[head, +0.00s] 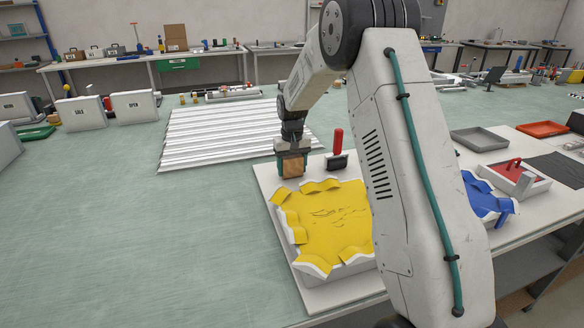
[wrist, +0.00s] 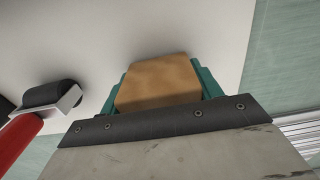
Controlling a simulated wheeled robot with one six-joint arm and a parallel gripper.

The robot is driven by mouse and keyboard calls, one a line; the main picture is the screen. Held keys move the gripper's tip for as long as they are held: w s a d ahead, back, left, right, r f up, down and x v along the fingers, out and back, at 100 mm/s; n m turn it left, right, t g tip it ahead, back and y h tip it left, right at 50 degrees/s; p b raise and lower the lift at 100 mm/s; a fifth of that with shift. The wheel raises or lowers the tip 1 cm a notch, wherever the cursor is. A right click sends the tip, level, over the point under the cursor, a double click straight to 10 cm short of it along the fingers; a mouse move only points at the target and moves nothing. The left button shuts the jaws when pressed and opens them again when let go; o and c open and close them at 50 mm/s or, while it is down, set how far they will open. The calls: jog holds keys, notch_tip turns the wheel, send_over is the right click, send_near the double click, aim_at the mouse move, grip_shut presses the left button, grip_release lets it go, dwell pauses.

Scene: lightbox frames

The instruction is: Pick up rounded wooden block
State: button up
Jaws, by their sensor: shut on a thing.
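The rounded wooden block (head: 292,168) is held between the green fingers of my gripper (head: 291,165) in the head view. The block is tan brown. It also fills the middle of the wrist view (wrist: 158,84), with a green finger on either side of it. My gripper is shut on the block, over the back left part of the white board (head: 266,184). I cannot tell whether the block's underside touches the board.
A yellow-lined tray (head: 325,220) lies just in front of my gripper. A red-handled tool (head: 338,150) stands close on the right. White corrugated sheet (head: 215,135) lies behind to the left. A blue-lined tray (head: 484,198) is to the right.

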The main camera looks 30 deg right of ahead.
jog(key=shift+r, duration=0.15)
jog(key=shift+r, duration=0.65)
notch_tip(320, 180, up, 2)
jog(key=shift+r, duration=0.15)
jog(key=w+d, duration=0.2)
jog(key=d, duration=0.2)
jog(key=w+d, duration=0.3)
jog(key=d, duration=0.1)
jog(key=w+d+r, duration=0.1)
jog(key=w+d, duration=0.2)
jog(key=d, duration=0.2)
jog(key=shift+w+d+r, duration=0.1)
jog(key=shift+w+d, duration=0.1)
jog(key=shift+d, duration=0.15)
jog(key=shift+o, duration=1.1)
jog(key=shift+c, duration=0.4)
